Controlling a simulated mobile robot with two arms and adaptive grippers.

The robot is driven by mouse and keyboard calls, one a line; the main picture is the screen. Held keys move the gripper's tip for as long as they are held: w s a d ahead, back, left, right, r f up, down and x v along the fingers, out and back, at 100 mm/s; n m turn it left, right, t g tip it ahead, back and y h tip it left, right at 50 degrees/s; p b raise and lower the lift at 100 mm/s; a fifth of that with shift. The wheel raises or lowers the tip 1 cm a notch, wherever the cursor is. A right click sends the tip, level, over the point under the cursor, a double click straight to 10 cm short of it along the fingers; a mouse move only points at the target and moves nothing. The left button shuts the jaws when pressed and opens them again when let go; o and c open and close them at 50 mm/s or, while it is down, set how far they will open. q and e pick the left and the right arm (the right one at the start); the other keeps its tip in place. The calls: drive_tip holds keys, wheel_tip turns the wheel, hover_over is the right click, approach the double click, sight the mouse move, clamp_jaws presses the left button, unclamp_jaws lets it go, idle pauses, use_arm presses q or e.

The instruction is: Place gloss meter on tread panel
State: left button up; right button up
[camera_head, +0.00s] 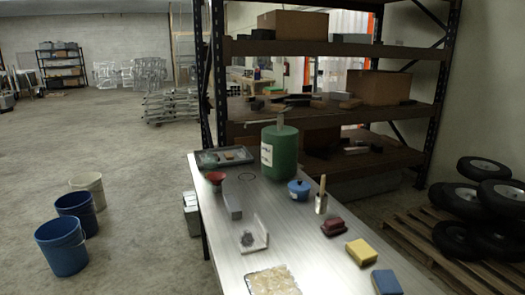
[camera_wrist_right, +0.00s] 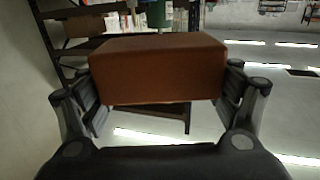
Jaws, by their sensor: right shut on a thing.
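My right gripper (camera_wrist_right: 158,88) is shut on a plain reddish-brown block (camera_wrist_right: 155,65), with one finger at each side of it. I cannot tell for sure that this block is the gloss meter. Both grippers are out of the head view. On the metal table in the head view, a flat panel with a mottled tan and white top (camera_head: 272,281) lies at the near edge. A pale angled piece with a dark patch (camera_head: 256,238) lies behind it. I cannot tell which of these is the tread panel. A small grey upright block (camera_head: 232,206) stands further back.
The metal table (camera_head: 283,216) also holds a green canister (camera_head: 279,151), a blue pot (camera_head: 298,190), a cup with a brush (camera_head: 321,203), and dark red (camera_head: 333,227), yellow (camera_head: 360,252) and blue (camera_head: 386,283) blocks. Shelving (camera_head: 330,105) stands behind; buckets (camera_head: 61,246) stand left.

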drive_tip(key=shift+w+d+r+m+h, duration=0.2)
drive_tip(key=shift+d+h, duration=0.1)
drive_tip(key=shift+d, duration=0.3)
drive_tip(key=shift+w+d+r+m+h, duration=0.2)
drive_tip(key=shift+d+h, duration=0.1)
drive_tip(key=shift+d, duration=0.25)
drive_tip(key=shift+a, duration=0.1)
drive_tip(key=shift+s+a+f+y, duration=0.15)
drive_tip(key=shift+a+y, duration=0.15)
drive_tip(key=shift+a, duration=0.1)
drive_tip(key=s+a+f+n+g+y, duration=0.1)
drive_tip(key=s+a+f+n+y, duration=0.3)
drive_tip(key=s+a, duration=0.3)
drive_tip(key=shift+a+f+y, duration=0.3)
drive_tip(key=shift+a+y, duration=0.5)
drive_tip(key=shift+a, duration=0.15)
